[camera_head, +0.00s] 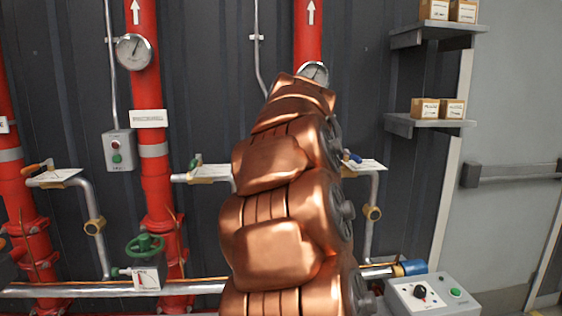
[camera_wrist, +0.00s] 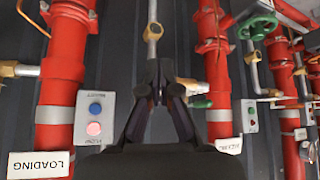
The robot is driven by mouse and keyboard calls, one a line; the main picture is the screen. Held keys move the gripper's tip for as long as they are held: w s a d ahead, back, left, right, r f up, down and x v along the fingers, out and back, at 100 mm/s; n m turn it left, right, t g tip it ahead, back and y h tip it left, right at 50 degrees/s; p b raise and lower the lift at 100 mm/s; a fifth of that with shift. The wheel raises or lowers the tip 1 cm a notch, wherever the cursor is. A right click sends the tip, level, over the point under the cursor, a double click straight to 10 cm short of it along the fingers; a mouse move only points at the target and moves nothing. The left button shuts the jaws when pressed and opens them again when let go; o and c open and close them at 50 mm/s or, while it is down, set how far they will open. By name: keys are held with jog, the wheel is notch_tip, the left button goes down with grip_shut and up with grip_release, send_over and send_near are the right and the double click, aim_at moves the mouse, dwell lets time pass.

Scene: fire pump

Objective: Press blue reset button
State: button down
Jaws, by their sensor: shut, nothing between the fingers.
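The blue reset button (camera_wrist: 95,108) is a round button on a grey control box (camera_wrist: 82,112), left of centre in the wrist view. A pink-red button (camera_wrist: 93,128) sits below it on the same box. My gripper (camera_wrist: 160,88) is shut and empty at the middle of the wrist view. In that picture its fingertips are to the right of the box, apart from the blue button. In the head view my arm covers the middle, and my gripper and the blue button are hidden.
Red vertical pipes (camera_head: 146,95) stand along a dark wall. Another grey box (camera_head: 118,150) has a red and a green button. A gauge (camera_head: 133,51), green valve wheel (camera_head: 145,246) and side pipes protrude. A panel (camera_head: 433,298) with a black knob is at lower right.

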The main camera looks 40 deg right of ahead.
jog(key=w+d+r+n+t+b, duration=0.1)
jog(key=w+d+r+n+b, duration=0.1)
jog(key=d, duration=0.9)
jog(key=shift+w+d+r+n+t+h, duration=0.2)
jog(key=shift+n+t+h, duration=0.2)
jog(key=w+d+p, duration=0.5)
jog(key=w+p, duration=0.2)
jog(key=p, duration=0.3)
jog(key=shift+d, duration=0.15)
dwell(0.4)
jog(key=shift+w, duration=0.1)
dwell(0.7)
jog(key=shift+w+d, duration=0.2)
jog(key=shift+d, duration=0.05)
